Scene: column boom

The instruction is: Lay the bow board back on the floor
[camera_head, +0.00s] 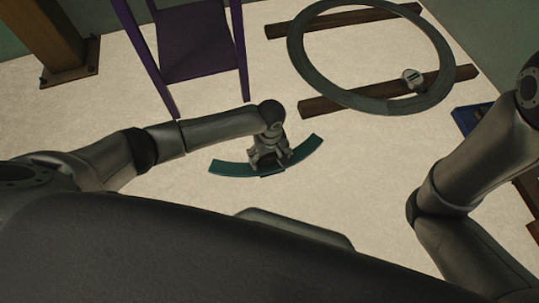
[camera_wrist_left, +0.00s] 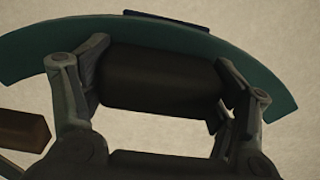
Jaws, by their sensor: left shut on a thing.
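The bow board (camera_head: 230,169) is a teal curved strip in the middle of the head view, its ends bending away from me. My left gripper (camera_head: 268,163) is over its middle, pointing down. In the left wrist view, the fingers (camera_wrist_left: 160,82) are shut on the dark block-shaped grip of the bow board (camera_wrist_left: 38,58), one finger at each end. The board looks flat and close to the floor (camera_head: 345,190); whether it touches is unclear. My right arm shows at the right, but its gripper is out of view.
A purple frame (camera_head: 200,42) stands behind the board. A brown post (camera_head: 52,35) is back left. A blue object (camera_head: 468,118) is at right.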

